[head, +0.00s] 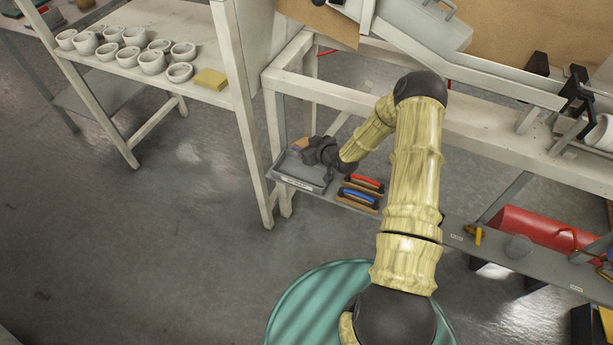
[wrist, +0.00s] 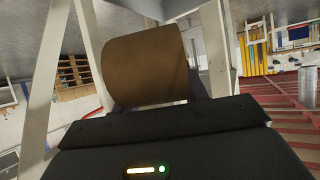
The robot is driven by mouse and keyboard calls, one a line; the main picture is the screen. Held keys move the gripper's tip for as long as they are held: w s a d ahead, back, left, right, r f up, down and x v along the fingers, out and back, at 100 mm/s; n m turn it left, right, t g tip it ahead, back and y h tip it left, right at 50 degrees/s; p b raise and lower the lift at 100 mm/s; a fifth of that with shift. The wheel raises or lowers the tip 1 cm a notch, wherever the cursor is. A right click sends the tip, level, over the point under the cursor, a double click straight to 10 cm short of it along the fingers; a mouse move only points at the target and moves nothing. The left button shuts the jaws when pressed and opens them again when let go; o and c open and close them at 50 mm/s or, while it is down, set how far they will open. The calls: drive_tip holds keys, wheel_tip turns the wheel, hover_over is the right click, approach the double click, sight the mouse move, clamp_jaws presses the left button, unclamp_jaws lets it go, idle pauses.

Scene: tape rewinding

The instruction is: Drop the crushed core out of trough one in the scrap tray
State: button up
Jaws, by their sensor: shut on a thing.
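My gripper (head: 308,153) is shut on the crushed core, a brown cardboard tube. The core (wrist: 145,65) shows large and clear beyond the dark gripper body in the wrist view. In the head view a small brown part of the core (head: 300,144) shows past my gripper. A shallow grey tray with a white label (head: 318,187), which appears to be the scrap tray, sits at the left end of the low shelf. My gripper and the core are over its back part; the height between them is hard to tell. The fingertips are mostly hidden.
Brushes with red (head: 364,181) and blue (head: 357,195) handles lie right of the tray. A white bench leg (head: 276,130) stands close behind it. A red cylinder (head: 535,230) lies farther right. White cups (head: 152,62) stand on the left table. Floor left of the tray is clear.

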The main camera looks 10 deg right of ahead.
drive_tip(key=shift+f+b, duration=0.4)
drive_tip(key=shift+f, duration=0.7)
drive_tip(key=o, duration=1.1)
drive_tip(key=shift+c, duration=0.2)
drive_tip(key=v, duration=1.7)
drive_tip(key=shift+s, duration=0.2)
drive_tip(key=shift+r, duration=0.15)
